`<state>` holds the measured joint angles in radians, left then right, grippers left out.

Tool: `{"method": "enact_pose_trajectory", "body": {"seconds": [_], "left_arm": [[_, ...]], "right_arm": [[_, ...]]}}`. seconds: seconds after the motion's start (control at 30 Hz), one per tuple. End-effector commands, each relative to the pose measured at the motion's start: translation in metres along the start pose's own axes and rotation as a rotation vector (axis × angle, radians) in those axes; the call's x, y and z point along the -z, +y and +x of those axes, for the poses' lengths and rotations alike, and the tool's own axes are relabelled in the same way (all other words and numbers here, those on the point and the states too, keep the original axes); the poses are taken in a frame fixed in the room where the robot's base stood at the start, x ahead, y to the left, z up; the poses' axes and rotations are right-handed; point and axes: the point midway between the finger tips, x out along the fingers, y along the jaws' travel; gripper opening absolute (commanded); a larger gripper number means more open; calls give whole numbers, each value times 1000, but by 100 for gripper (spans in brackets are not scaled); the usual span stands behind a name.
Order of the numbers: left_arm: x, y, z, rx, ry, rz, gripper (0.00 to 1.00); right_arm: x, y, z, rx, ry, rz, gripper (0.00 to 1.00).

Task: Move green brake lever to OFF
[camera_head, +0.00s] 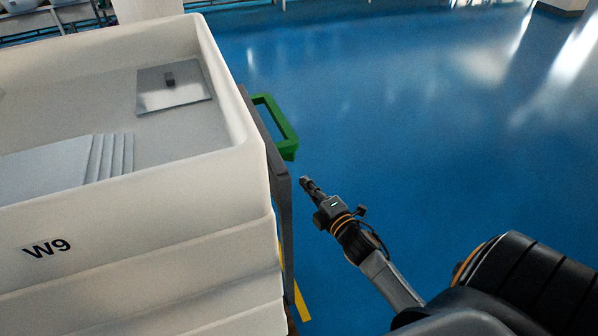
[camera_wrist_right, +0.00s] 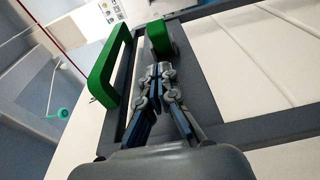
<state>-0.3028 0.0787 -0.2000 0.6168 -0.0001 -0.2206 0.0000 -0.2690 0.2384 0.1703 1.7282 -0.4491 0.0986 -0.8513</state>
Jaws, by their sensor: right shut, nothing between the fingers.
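The green brake lever (camera_head: 276,124) sticks out from the dark frame at the right side of the white tub, in the head view. In the right wrist view a long green handle loop (camera_wrist_right: 112,72) stands at the left, and a shorter green block (camera_wrist_right: 159,38) shows just beyond the fingertips. I cannot tell which of these green parts is the brake lever proper. My right gripper (camera_head: 306,183) is shut and empty, below and right of the green part in the head view. In the right wrist view its fingertips (camera_wrist_right: 160,70) point toward the green block. My left gripper is out of view.
The white tub (camera_head: 130,205) marked W9 fills the left, with grey panels (camera_head: 65,168) and a metal plate (camera_head: 173,88) inside. A dark grey frame (camera_head: 281,180) runs along its right end. Blue floor (camera_head: 400,110) to the right is clear.

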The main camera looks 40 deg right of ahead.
Motion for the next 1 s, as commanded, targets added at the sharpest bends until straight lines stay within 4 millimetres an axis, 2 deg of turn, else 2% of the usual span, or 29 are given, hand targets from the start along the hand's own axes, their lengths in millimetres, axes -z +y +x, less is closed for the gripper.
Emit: {"method": "enact_pose_trajectory", "body": {"seconds": [0.3, 0.5, 0.67, 1.0], "left_arm": [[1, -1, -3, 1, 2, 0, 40], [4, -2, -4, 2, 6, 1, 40], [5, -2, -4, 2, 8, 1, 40], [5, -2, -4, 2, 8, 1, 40]], "right_arm": [[0, 1, 58, -1, -1, 0, 0], [0, 1, 83, -1, 0, 2, 0], [0, 0, 90, 0, 0, 1, 0], [0, 0, 90, 0, 1, 0, 0]]}}
